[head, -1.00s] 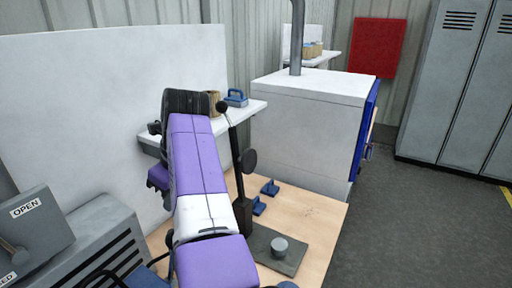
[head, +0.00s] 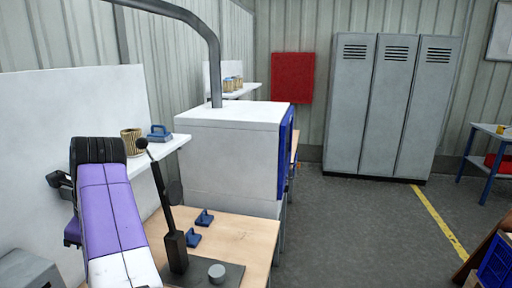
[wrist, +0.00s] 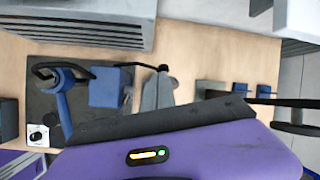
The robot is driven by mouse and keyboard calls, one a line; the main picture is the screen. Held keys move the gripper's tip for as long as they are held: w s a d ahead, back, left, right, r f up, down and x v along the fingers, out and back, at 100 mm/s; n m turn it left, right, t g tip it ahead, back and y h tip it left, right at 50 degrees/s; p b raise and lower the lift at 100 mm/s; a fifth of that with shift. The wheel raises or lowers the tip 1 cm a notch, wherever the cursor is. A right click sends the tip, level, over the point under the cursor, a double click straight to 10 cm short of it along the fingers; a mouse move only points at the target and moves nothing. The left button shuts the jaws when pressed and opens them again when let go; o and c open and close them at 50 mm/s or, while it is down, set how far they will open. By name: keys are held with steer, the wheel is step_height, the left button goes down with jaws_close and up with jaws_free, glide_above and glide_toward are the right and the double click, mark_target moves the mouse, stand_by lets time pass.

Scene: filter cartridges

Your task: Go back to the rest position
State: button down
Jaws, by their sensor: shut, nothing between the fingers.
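My purple and white arm (head: 108,205) rises from the lower left of the head view to a black joint, and part of it folds down behind. In the wrist view a purple housing (wrist: 190,155) of mine, with a small lit indicator and a black edge, fills the bottom. No object is seen held.
A wooden bench (head: 240,232) carries a black lever (head: 162,195) and small blue brackets (head: 204,217). A white cabinet (head: 228,150) stands behind it, and a shelf beside it holds a blue item (head: 159,133). Grey lockers (head: 390,105) stand at the back.

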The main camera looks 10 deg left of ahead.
steer(key=w+a+r+n+t+y, duration=0.1)
steer(key=w+r+n+t+y, duration=0.4)
steer(key=w, duration=0.4)
steer(key=w+d+f+n+t, duration=0.5)
steer(key=d+f, duration=0.2)
steer(key=d, duration=0.3)
steer(key=s+d+f+n+t+h, duration=0.1)
steer(key=s+d+f, duration=0.15)
steer(key=d, duration=0.45)
steer(key=s+d+f+n+t, duration=0.2)
steer(key=d+f, duration=0.2)
steer(key=d, duration=0.3)
steer(key=s+d+f+n+t+h, duration=0.1)
steer(key=s+d+f, duration=0.15)
steer(key=d, duration=0.45)
steer(key=s+d+f+n+t+h, duration=0.3)
steer(key=s+d, duration=1.5)
steer(key=d, duration=0.1)
steer(key=s+d+m+g+h, duration=0.1)
steer(key=s+d, duration=0.5)
steer(key=s, duration=0.6)
steer(key=s+d+g+h, duration=0.2)
steer(key=s+d+h, duration=0.2)
steer(key=s, duration=0.8)
steer(key=shift+d+f+m+b, duration=0.3)
steer(key=shift+d+f+m, duration=0.1)
steer(key=shift+d, duration=0.5)
